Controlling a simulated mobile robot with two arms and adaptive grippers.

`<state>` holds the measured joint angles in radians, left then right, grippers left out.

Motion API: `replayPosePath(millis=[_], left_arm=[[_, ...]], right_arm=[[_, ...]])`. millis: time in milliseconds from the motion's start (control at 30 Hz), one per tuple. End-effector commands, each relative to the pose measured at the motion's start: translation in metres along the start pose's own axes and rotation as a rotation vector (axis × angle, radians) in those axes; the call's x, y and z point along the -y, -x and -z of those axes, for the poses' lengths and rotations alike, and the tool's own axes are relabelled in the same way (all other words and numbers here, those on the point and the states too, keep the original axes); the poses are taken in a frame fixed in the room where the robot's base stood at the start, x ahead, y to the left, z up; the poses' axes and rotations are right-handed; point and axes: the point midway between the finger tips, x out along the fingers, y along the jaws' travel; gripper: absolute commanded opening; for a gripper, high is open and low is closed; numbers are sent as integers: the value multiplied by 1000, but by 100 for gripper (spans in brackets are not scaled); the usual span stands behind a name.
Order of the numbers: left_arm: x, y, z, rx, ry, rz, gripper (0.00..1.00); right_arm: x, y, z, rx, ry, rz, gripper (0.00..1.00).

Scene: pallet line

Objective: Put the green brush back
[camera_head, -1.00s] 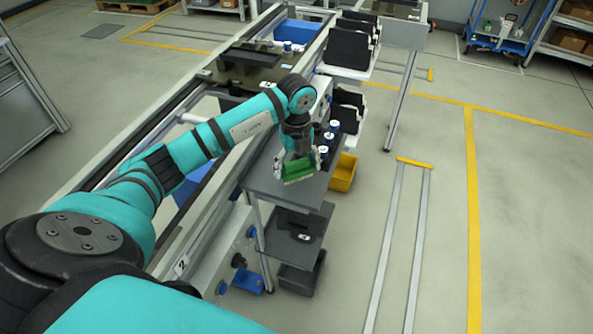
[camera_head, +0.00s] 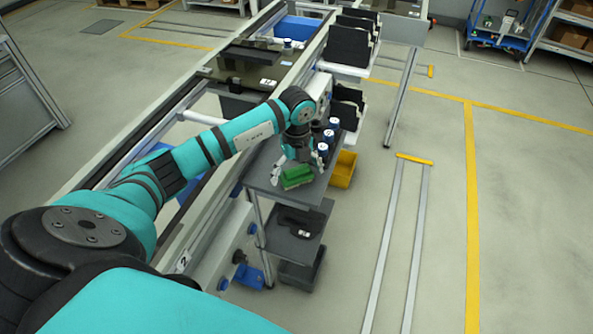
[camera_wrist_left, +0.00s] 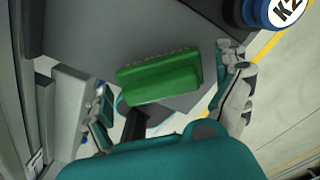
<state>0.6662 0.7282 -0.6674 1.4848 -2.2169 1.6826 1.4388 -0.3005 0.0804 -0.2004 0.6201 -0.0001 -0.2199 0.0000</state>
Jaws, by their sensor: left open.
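The green brush (camera_head: 296,176) lies on the grey top surface of a small cart (camera_head: 262,178), near its front end. It also shows in the left wrist view (camera_wrist_left: 160,78), on the grey surface. My left gripper (camera_head: 298,168) is open directly over the brush. In the left wrist view the fingers of my left gripper (camera_wrist_left: 168,98) stand wide on both sides of the brush, with visible gaps. My right gripper is not in view.
Several blue-and-white capped containers (camera_head: 328,137) stand just behind the brush; one shows close in the left wrist view (camera_wrist_left: 265,14). A yellow bin (camera_head: 343,169) hangs at the right. The conveyor line (camera_head: 195,95) runs along the left.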

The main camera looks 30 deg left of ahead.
Motion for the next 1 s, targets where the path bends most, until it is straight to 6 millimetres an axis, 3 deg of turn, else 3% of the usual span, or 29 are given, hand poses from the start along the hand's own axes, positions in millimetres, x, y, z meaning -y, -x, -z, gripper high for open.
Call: replayPosePath(millis=[167, 600, 800, 1000], left_arm=[[1, 14, -1, 2, 0, 4, 100], [1, 101, -1, 4, 0, 4, 100], [0, 120, 0, 1, 0, 1, 100], [0, 123, 0, 0, 0, 1, 100]], right_arm=[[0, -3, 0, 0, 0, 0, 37], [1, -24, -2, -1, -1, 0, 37], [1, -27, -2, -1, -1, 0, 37], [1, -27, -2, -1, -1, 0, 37]])
